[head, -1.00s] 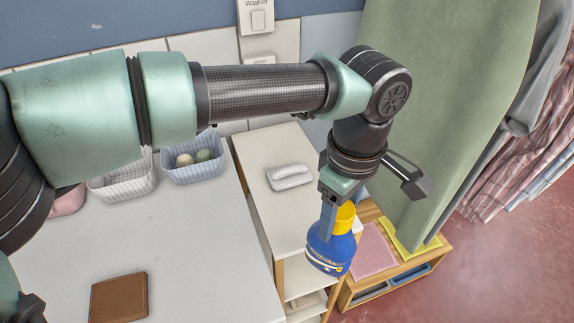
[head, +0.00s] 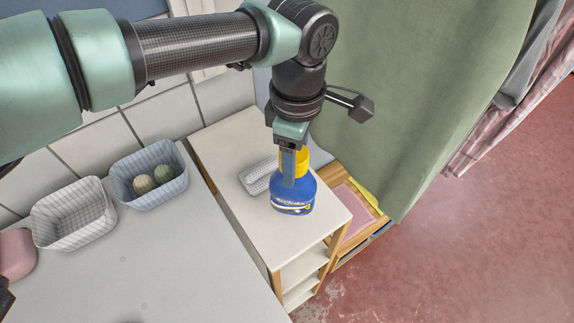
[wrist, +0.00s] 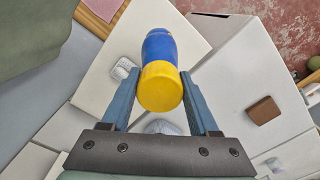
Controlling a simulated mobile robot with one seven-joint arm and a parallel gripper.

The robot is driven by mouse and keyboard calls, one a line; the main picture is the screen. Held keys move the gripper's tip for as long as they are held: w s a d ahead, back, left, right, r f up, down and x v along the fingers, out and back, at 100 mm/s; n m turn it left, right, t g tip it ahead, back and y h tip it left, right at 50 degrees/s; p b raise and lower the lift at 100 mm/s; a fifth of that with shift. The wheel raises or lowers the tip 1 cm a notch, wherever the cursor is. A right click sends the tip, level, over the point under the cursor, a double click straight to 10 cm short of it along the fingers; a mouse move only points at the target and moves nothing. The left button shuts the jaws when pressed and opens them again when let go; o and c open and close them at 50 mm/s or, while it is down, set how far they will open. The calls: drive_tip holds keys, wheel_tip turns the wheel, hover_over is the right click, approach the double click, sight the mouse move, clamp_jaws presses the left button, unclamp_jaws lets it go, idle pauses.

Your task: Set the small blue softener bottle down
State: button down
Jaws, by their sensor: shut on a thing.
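The small blue softener bottle (head: 293,194) has a yellow cap and hangs roughly upright in my gripper (head: 293,165). In the head view it appears over the white top of a narrow shelf unit (head: 325,205); I cannot tell whether its base touches that top. In the wrist view the bottle (wrist: 160,52) lies between the two blue fingers of my gripper (wrist: 161,92), which are shut on it at the yellow cap.
Two baskets (head: 72,226) (head: 150,190) stand on the white counter (head: 180,270) to the left. Green cloth (head: 400,100) hangs at the right, above a wooden crate.

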drive_tip(key=shift+f+p, duration=0.55)
drive_tip(key=shift+f, duration=1.9)
drive_tip(key=shift+c, duration=0.7)
unclamp_jaws()
wheel_tip(320, 180, up, 12)
drive_tip(key=b, duration=0.3)
drive_tip(key=shift+a, duration=0.1)
